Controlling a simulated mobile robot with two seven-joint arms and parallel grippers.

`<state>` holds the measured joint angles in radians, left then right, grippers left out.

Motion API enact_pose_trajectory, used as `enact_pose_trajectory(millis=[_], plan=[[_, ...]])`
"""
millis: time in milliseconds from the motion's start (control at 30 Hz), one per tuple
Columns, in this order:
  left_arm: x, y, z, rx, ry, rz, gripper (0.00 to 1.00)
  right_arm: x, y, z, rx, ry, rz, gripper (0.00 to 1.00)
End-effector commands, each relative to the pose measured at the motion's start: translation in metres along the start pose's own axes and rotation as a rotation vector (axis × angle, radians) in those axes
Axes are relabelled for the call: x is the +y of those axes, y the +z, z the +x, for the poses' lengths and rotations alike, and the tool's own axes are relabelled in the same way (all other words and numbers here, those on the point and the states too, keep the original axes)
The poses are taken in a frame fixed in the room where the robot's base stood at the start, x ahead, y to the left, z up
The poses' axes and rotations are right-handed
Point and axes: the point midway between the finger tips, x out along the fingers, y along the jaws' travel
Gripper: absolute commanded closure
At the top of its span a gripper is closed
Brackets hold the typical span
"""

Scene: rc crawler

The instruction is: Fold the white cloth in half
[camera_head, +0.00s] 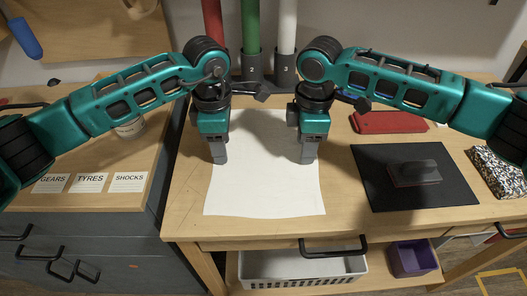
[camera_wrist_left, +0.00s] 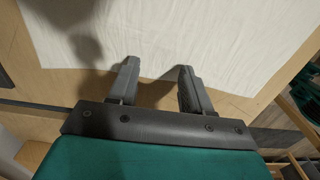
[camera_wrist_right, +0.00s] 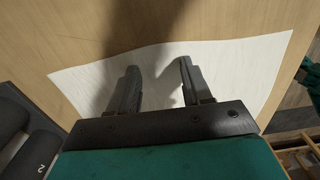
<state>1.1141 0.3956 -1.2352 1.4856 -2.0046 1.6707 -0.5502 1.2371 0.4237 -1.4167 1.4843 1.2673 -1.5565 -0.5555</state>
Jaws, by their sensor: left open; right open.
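The white cloth (camera_head: 265,188) lies flat and spread out on the wooden workbench. My left gripper (camera_head: 219,157) points down over the cloth's left side in the head view. My right gripper (camera_head: 307,157) points down over its right side. In the left wrist view the open left fingers (camera_wrist_left: 157,72) are empty and overlap an edge of the cloth (camera_wrist_left: 200,30). In the right wrist view the open right fingers (camera_wrist_right: 158,68) are empty in front of the cloth (camera_wrist_right: 230,65), near an edge. I cannot tell whether any fingertip touches the cloth.
A black mat (camera_head: 370,195) with a dark block (camera_head: 413,172) lies right of the cloth, with a red case (camera_head: 388,122) behind it. Red, green and white tubes (camera_head: 288,30) stand at the back. A labelled cabinet (camera_head: 90,235) stands left. Bench in front of the cloth is bare.

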Motion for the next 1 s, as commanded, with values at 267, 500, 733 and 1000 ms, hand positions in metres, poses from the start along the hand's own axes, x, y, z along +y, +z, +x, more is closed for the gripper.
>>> enact_pose_trajectory(millis=[267, 500, 733, 1000], plan=[[-0.0001, 0.0002, 0.0034, -0.001, 0.0, 0.0, 0.51, -0.0001, -0.0002, 0.0035, 0.0, 0.0, -0.001, 0.51], [-0.0003, 0.0001, 0.0029, 0.0, -0.001, 0.0, 0.63, -0.0004, -0.0001, 0.0033, 0.0, -0.001, 0.0, 0.63], [-0.0003, 0.0001, 0.003, 0.0, -0.001, 0.0, 0.74, -0.0005, 0.0, 0.0035, -0.001, -0.002, 0.0, 0.74], [-0.0003, 0.0, 0.003, 0.0, -0.001, 0.0, 0.86, -0.0005, 0.0001, 0.0036, -0.001, -0.002, 0.0, 0.86]])
